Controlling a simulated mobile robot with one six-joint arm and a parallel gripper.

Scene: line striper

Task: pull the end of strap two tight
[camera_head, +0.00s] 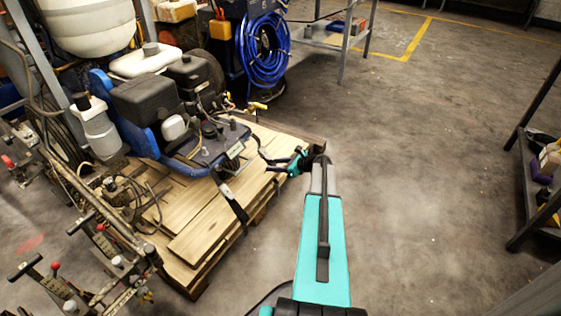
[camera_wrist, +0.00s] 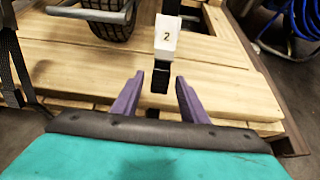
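In the wrist view, strap two hangs over the edge of the wooden pallet (camera_wrist: 215,58). It has a white tag (camera_wrist: 166,36) marked "2", and its black free end (camera_wrist: 160,80) hangs below the tag. My gripper (camera_wrist: 159,84) is open, with one purple finger on each side of the strap end. Gaps show between the strap and both fingers, so it is not clamped. In the head view, my gripper (camera_head: 280,165) is at the pallet's right edge (camera_head: 205,215), partly hidden by my arm.
A line striper (camera_head: 165,105) with a black engine stands on the pallet. Another black strap (camera_head: 234,206) runs down the pallet's front side. A blue hose coil (camera_head: 262,52) stands behind. A dark shelf (camera_head: 538,165) is at the right. Open concrete floor (camera_head: 430,150) lies between.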

